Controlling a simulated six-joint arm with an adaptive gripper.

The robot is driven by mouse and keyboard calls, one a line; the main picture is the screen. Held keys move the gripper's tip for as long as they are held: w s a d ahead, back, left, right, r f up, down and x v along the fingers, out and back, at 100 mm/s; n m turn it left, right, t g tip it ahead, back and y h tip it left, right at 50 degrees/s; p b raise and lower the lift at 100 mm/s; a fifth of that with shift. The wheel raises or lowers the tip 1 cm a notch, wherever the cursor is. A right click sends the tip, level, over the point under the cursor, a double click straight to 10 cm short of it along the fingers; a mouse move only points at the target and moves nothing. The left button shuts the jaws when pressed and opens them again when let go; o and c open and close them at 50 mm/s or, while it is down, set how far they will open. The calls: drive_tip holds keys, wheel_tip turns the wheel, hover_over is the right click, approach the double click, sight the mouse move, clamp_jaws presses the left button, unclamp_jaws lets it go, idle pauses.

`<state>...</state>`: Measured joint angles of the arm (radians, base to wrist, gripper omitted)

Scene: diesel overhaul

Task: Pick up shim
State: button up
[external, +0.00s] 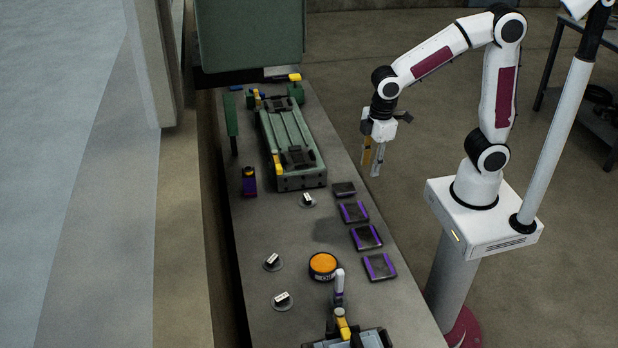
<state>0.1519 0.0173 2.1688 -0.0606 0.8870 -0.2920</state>
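I cannot tell for sure which piece is the shim. A small flat dark piece (344,188) lies on the bench, at the far end of a row of dark square plates with purple edges: one plate (354,212), another plate (367,237) and a nearer plate (380,267). My gripper (371,174) hangs fingers down in the air, near the bench's right edge in the picture. Its two fingers are apart, with nothing seen between them. It touches none of these pieces.
A long green fixture (290,138) with yellow clamps stands on the far part of the bench (262,225). A purple-black bottle (249,181), an orange-topped round tin (322,266) and small white pieces on discs (282,300) stand nearer. A clamp-like device (342,328) fills the near end.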

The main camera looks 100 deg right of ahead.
drive_tip(key=w+d+f+n+g, duration=0.2)
drive_tip(key=w+d+f+n, duration=0.5)
drive_tip(key=w+f+n, duration=0.35)
drive_tip(key=n+t+h, duration=0.1)
drive_tip(key=n, duration=0.4)
hover_over(307, 199)
drive_tip(key=shift+s+a+m, duration=0.1)
drive_tip(key=shift+a+m, duration=0.15)
drive_tip(key=shift+n, duration=1)
drive_tip(key=shift+d+f, duration=0.25)
drive_tip(key=shift+f, duration=1.05)
drive_tip(key=shift+f, duration=0.1)
